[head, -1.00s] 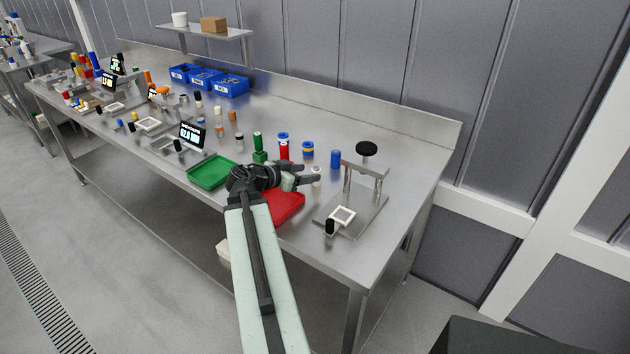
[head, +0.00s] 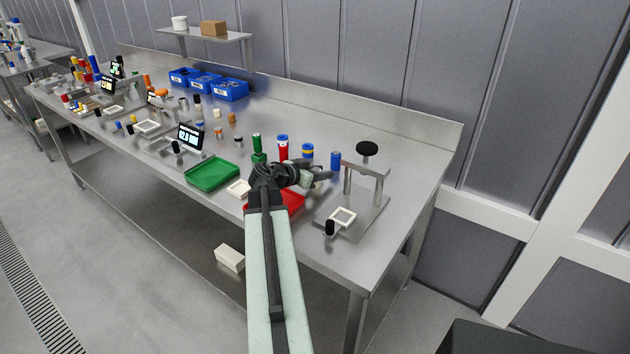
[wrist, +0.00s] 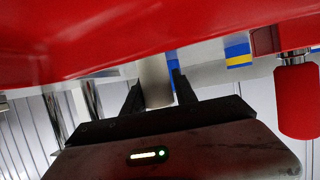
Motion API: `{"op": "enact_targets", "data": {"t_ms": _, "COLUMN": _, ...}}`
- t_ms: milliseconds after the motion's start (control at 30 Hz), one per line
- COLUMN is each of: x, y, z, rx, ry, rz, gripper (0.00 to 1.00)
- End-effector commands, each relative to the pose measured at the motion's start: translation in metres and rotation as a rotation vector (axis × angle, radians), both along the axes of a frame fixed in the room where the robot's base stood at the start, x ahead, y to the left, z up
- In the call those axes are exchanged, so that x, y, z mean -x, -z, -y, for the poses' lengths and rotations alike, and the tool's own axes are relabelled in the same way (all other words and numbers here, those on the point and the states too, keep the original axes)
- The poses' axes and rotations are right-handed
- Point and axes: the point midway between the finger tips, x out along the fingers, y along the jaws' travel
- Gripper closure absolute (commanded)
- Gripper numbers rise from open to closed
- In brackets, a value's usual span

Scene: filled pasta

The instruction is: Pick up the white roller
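The white roller (wrist: 155,80) is a pale upright cylinder in the wrist view, between the two dark fingers of my gripper (wrist: 160,95). The fingers are apart, one on each side of it, and I cannot tell whether they touch it. In the head view my gripper (head: 322,174) reaches over the red tray (head: 292,203) toward the right, and the white roller is mostly hidden there by the fingers. In the wrist view the red tray (wrist: 100,35) fills the upper part.
A red roller (head: 282,148), a blue one with a yellow band (head: 308,154) and a blue one (head: 336,159) stand close behind my gripper. A green tray (head: 212,173) lies left.

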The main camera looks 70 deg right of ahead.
Motion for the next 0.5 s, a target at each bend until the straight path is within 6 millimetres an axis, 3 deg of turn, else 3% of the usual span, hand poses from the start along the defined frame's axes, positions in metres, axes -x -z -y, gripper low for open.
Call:
{"op": "enact_targets", "data": {"t_ms": 33, "x": 0.0001, "y": -0.0001, "z": 0.0000, "rx": 0.000, "ry": 0.000, "rz": 0.000, "gripper": 0.83}}
{"op": "enact_targets", "data": {"t_ms": 100, "x": 0.0001, "y": -0.0001, "z": 0.0000, "rx": 0.000, "ry": 0.000, "rz": 0.000, "gripper": 1.00}}
{"op": "enact_targets", "data": {"t_ms": 500, "x": 0.0006, "y": -0.0099, "z": 0.0001, "rx": 0.000, "ry": 0.001, "rz": 0.000, "gripper": 1.00}}
